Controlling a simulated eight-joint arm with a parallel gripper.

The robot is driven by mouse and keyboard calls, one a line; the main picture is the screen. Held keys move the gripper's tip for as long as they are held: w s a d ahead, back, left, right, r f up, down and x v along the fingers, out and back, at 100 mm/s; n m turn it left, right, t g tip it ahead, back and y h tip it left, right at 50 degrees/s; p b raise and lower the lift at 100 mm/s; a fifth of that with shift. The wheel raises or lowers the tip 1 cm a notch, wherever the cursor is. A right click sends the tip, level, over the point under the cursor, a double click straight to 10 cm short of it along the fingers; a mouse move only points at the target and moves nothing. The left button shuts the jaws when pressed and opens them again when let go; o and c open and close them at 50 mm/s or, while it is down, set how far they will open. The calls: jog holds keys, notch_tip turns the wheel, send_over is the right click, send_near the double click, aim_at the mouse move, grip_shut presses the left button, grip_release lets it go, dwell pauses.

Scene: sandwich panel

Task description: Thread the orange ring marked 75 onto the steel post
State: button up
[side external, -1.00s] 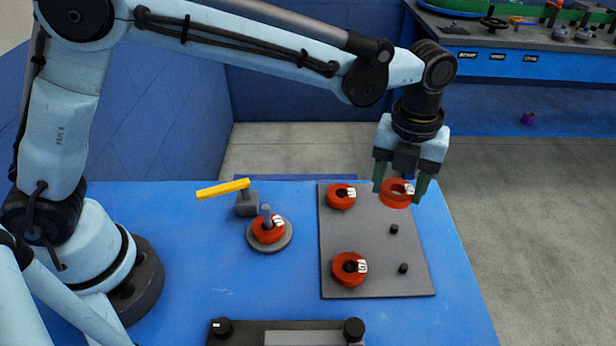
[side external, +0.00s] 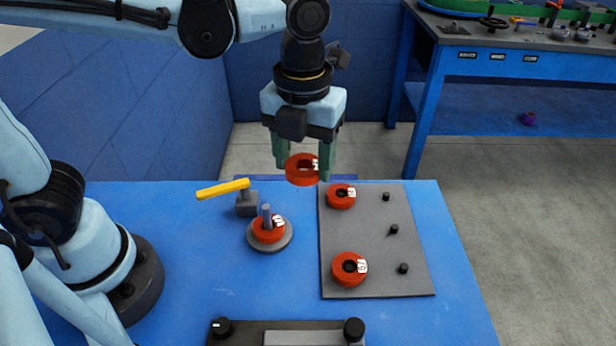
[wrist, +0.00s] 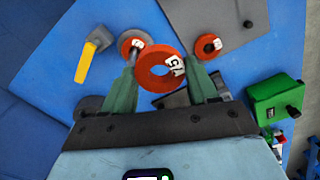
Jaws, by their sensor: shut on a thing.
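My gripper (side external: 303,160) is shut on an orange-red ring (side external: 301,171) and holds it in the air above the back of the table, right of the post. In the wrist view the ring (wrist: 160,71) sits between my green fingers, and its white label reads 75. The steel post (side external: 266,214) stands upright on a round grey base (side external: 284,243), with one orange-red ring (side external: 268,231) around its lower part. The post (wrist: 132,57) also shows in the wrist view, left of the held ring. The held ring is apart from the post.
A yellow bar (side external: 222,188) on a grey block (side external: 247,204) stands just behind and left of the post. A grey board (side external: 362,230) at right carries two orange-red rings (side external: 341,197) (side external: 349,269) and several bare black pegs. A dark fixture (side external: 270,330) lies at the front edge.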

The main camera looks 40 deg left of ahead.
aim_at(266, 207)
jog(key=s+a, duration=0.2)
jog(key=s+a+f, duration=0.1)
jog(key=s+a, duration=0.1)
jog(key=shift+s+a, duration=0.25)
jog(key=shift+a, duration=0.05)
jog(key=shift+f, duration=2.45)
jog(key=shift+f, duration=1.4)
jog(key=shift+f, duration=0.35)
jog(key=shift+f, duration=1.25)
jog(key=o, duration=1.1)
jog(key=shift+o, duration=0.5)
